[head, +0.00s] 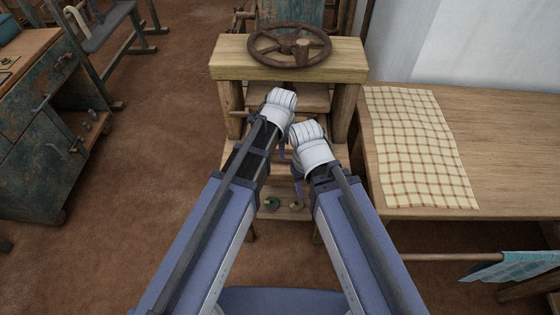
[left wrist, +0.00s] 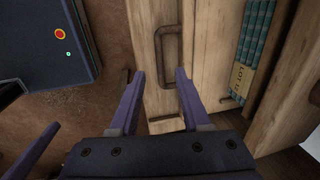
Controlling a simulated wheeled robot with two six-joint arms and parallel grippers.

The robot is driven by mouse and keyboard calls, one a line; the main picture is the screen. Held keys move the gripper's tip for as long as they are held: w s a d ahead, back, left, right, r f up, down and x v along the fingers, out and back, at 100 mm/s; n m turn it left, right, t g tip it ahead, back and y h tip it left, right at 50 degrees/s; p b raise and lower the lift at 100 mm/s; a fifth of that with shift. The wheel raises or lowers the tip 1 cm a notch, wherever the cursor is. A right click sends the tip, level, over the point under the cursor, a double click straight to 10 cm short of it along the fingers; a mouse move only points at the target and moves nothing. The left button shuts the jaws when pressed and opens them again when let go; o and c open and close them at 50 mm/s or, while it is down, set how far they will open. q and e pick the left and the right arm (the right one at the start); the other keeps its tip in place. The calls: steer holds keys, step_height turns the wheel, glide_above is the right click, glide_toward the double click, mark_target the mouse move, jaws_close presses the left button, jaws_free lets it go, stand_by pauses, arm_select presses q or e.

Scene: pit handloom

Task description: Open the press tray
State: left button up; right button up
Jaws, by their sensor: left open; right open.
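The wooden press (head: 345,72) stands ahead in the head view, with a rusty handwheel (head: 262,50) on its top beam. The front of the press tray is mostly hidden there behind my wrists. In the left wrist view a pale wooden front (left wrist: 145,20) carries a dark metal pull handle (left wrist: 158,50). My left gripper (left wrist: 160,76) is open, its two purple fingers on either side of the handle's lower part; I cannot tell whether they touch it. My right gripper (head: 299,187) is open and empty, close to the left one, its fingers partly hidden in the head view.
A table (head: 500,150) with a checked cloth (head: 415,145) stands right of the press. A worn cabinet (head: 45,130) stands at the left. Teal folded goods (left wrist: 254,40) with a lot label sit beside the wooden front. Brown floor (head: 150,160) is free between cabinet and press.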

mark_target(282, 160)
arm_select(q)
steer(key=shift+w+f+b, duration=0.2)
steer(key=shift+f+b, duration=1.05)
steer(key=shift+f, duration=0.05)
steer(key=shift+w+f+b, duration=0.25)
steer(key=shift+f+b, duration=1)
steer(key=shift+b, duration=0.05)
steer(key=shift+w+f+b, duration=0.2)
steer(key=shift+f+b, duration=1.05)
steer(key=shift+f, duration=0.05)
steer(key=shift+c, duration=0.4)
jaws_close()
